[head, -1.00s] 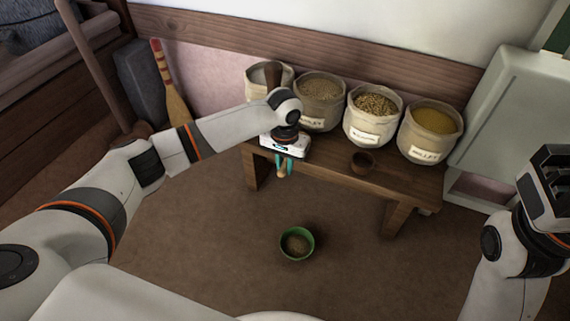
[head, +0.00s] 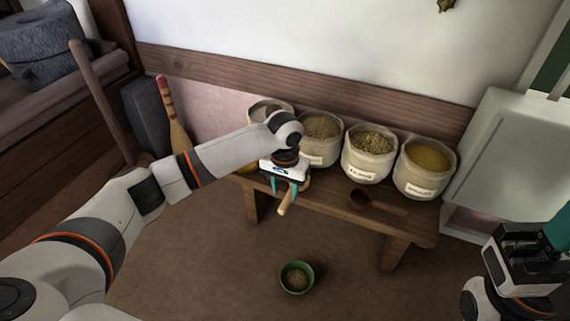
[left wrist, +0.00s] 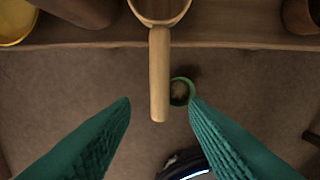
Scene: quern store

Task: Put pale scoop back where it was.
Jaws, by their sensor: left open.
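The pale scoop is light wood. In the left wrist view its bowl (left wrist: 160,8) is cut off at the top edge and appears to be at the bench top, with its handle (left wrist: 159,75) sticking out past the front edge. In the head view the handle (head: 287,203) shows below my left gripper (head: 287,188); the bowl is hidden there. My left gripper (left wrist: 160,104) is open, its teal fingers on either side of the handle end and apart from it. My right gripper (head: 540,240) is at the right edge; its fingers are mostly out of view.
Several grain sacks (head: 370,165) stand along the back of the wooden bench (head: 335,195). A dark scoop (head: 361,199) lies on the bench to the right. A green bowl (head: 297,277) of grain is on the floor in front. A broom (head: 172,112) leans at left.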

